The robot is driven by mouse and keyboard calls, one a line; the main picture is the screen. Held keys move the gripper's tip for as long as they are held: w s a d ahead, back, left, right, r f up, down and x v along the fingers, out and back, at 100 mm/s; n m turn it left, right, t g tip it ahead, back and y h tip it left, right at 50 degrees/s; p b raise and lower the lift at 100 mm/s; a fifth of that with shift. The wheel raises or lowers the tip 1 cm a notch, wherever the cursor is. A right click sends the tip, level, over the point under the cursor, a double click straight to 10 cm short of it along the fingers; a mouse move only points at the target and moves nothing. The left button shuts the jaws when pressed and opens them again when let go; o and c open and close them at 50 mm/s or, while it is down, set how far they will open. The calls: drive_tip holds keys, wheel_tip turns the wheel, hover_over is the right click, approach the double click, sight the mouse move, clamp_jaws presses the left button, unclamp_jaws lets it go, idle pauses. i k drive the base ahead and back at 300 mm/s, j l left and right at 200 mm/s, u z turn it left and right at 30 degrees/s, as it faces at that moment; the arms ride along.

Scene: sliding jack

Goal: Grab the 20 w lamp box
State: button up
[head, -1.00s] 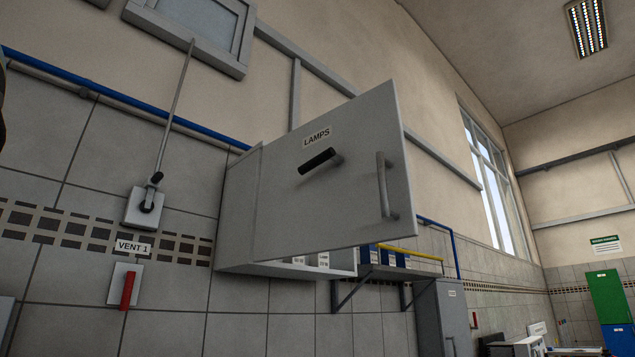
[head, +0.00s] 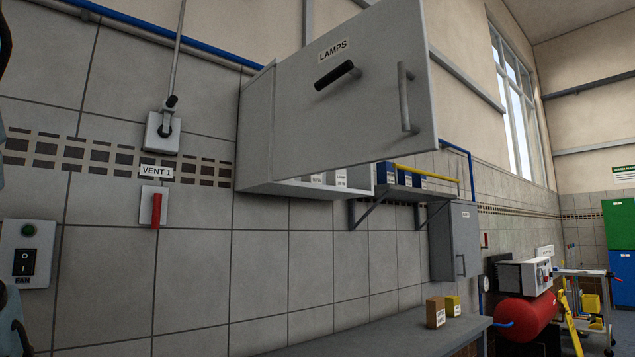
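The grey wall cabinet labelled LAMPS (head: 400,50) has its door swung open, and the door hides most of the inside. Below the door's lower edge, white labelled boxes show on the cabinet floor: one box (head: 318,179) and another box (head: 341,178) to its right. Their print is too small to read, so I cannot tell which is the 20 W lamp box. My gripper is not in view; only dark parts, seemingly of my arm, show at the left edge.
A shelf with blue boxes (head: 404,178) is right of the cabinet. A red tank (head: 527,312) stands beyond. A FAN switch (head: 27,262) is at left.

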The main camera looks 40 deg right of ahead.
sight(336, 177)
drive_tip(key=k+l+u, duration=0.15)
drive_tip(key=l+u, duration=0.3)
drive_tip(key=k+l+u, duration=0.25)
drive_tip(key=l+u, duration=0.15)
drive_tip(key=k+l+u, duration=0.3)
drive_tip(key=l+u, duration=0.15)
drive_tip(key=k+l+u, duration=0.25)
drive_tip(key=u, duration=0.2)
drive_tip(key=k+l+u, duration=0.25)
drive_tip(key=k+u, duration=0.15)
drive_tip(key=k+l+u, duration=0.1)
drive_tip(key=k+u, duration=0.7)
drive_tip(key=k+j, duration=0.05)
